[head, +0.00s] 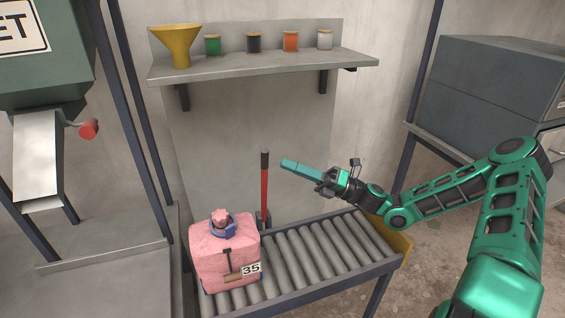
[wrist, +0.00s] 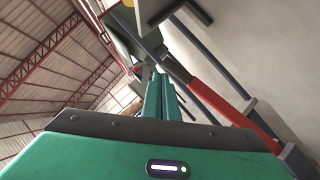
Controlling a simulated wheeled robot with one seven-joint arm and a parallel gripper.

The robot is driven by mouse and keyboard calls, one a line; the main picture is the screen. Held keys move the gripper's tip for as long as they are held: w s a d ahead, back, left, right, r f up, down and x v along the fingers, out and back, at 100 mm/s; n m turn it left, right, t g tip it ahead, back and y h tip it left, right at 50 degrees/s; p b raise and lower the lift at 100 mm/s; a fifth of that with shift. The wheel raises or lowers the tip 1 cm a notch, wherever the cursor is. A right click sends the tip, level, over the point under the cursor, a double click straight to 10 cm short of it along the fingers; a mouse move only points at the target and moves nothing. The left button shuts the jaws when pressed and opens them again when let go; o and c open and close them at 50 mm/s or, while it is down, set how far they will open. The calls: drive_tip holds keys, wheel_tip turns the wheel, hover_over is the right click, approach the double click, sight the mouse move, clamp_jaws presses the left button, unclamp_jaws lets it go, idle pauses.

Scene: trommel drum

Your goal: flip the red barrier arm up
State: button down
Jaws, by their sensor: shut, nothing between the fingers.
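The red barrier arm (head: 264,193) stands upright at the back edge of the roller conveyor (head: 318,252), with a dark tip and a dark mount at its foot. It also shows in the wrist view (wrist: 220,102), running slantwise to the right of my fingers. My gripper (head: 284,164) is shut and empty, pointing left, with its fingertips just right of the barrier arm's upper part in the head view. A small gap shows there; I cannot tell the depth between them. The shut fingers also show in the wrist view (wrist: 162,85).
A pink bundle (head: 212,262) tagged 35 sits at the conveyor's left end. A wall shelf (head: 270,66) above holds a yellow funnel (head: 177,44) and several spools. A green machine with a chute (head: 36,155) stands left. A grey cabinet (head: 480,90) stands right. The right rollers are bare.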

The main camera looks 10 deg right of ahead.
drive_tip(key=s+d, duration=0.3)
drive_tip(key=d, duration=0.4)
drive_tip(key=s+a+f+n+g+h, duration=0.4)
drive_tip(key=a+f+n+g+h, duration=0.4)
drive_tip(key=a+f+n+h, duration=0.3)
wheel_tip(320, 180, up, 22)
drive_tip(key=n+t+h, duration=0.6)
drive_tip(key=n+h, duration=0.2)
drive_tip(key=n, duration=0.1)
drive_tip(key=w+a+f, duration=0.2)
drive_tip(key=w+f, duration=0.6)
drive_tip(key=shift+d, duration=0.1)
